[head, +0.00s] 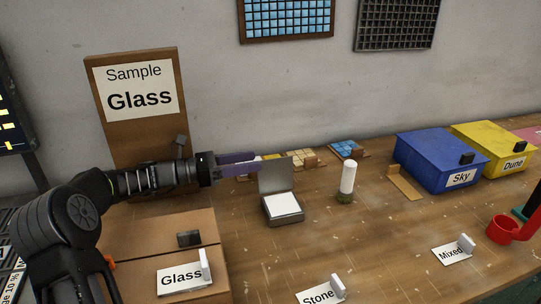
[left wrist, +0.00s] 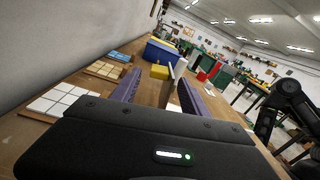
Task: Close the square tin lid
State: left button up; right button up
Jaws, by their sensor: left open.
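The square tin (head: 283,208) stands on the bench with a white pad or filling inside. Its grey lid (head: 276,176) stands upright at the tin's back edge, so the tin is open. My left gripper (head: 252,163) reaches in from the left with its purple fingers beside and partly behind the raised lid. In the left wrist view the fingers (left wrist: 158,92) are apart, and the lid (left wrist: 168,84) shows edge-on between them; I cannot tell whether they touch it. My right gripper is not in view.
A white-topped cylinder (head: 347,181) stands right of the tin. The cardboard box labelled Glass (head: 150,235) is at the front left, and the Glass sample board (head: 140,125) stands behind my arm. Tile sheets (head: 300,158) lie behind the lid. Blue (head: 440,158) and yellow boxes (head: 495,143) are at the right.

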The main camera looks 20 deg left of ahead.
aim_at(274, 157)
pick_arm(q)
jog(key=x, duration=0.7)
jog(key=shift+w+d, duration=0.2)
jog(key=shift+c, duration=0.4)
jog(key=c, duration=1)
jog(key=shift+r, duration=0.1)
grip_shut()
jog(key=shift+a, duration=0.1)
